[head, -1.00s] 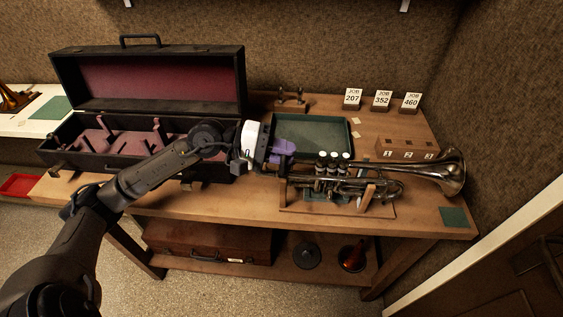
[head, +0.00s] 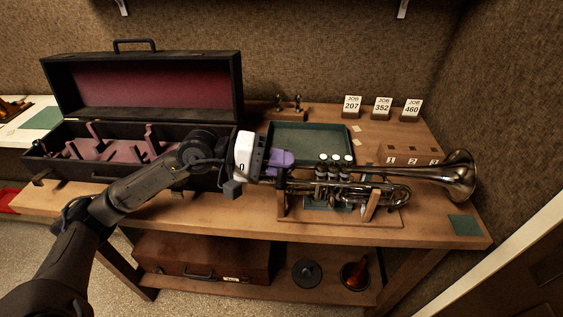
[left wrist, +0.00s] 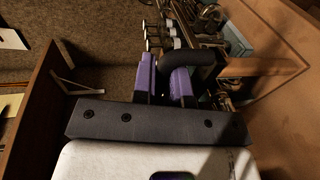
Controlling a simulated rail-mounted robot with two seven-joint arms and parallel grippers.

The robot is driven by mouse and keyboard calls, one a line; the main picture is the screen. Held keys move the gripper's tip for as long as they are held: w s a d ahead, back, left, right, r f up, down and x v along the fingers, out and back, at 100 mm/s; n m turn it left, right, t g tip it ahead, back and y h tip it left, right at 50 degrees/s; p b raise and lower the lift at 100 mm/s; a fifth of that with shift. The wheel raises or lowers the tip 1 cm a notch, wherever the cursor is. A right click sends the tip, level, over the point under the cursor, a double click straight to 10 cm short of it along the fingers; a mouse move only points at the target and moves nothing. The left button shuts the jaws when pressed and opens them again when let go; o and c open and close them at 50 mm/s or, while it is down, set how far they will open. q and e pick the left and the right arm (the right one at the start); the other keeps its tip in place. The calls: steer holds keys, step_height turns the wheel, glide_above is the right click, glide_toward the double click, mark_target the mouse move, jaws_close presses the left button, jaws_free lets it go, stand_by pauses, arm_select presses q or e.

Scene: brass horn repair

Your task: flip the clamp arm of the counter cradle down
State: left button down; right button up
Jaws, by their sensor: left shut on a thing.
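The counter cradle (head: 398,222) is a wooden stand with upright posts on the bench. A silver trumpet (head: 455,183) lies in it, bell to the right. My left gripper (head: 284,159) is at the trumpet's left end, above the cradle's left post (head: 281,206). In the left wrist view, its purple fingers (left wrist: 163,80) are shut on a dark curved bar (left wrist: 200,60), which looks like the clamp arm. The fingers hide part of the bar, so its exact angle is unclear. My right gripper is not in view.
A green tray (head: 309,128) lies behind the gripper. An open black case (head: 85,172) stands at left. Job cards (head: 382,105) and a numbered wooden block (head: 412,150) are at the back right. A green cloth square (head: 464,225) lies on the clear front right corner.

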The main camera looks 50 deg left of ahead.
arm_select(q)
steer(key=c, duration=1.2)
jaws_free()
steer(key=shift+o, duration=0.2)
steer(key=shift+s+a, duration=0.4)
steer(key=shift+a, duration=0.05)
steer(key=v, duration=1.2)
steer(key=shift+s+a+r, duration=0.15)
steer(key=shift+s+r, duration=0.05)
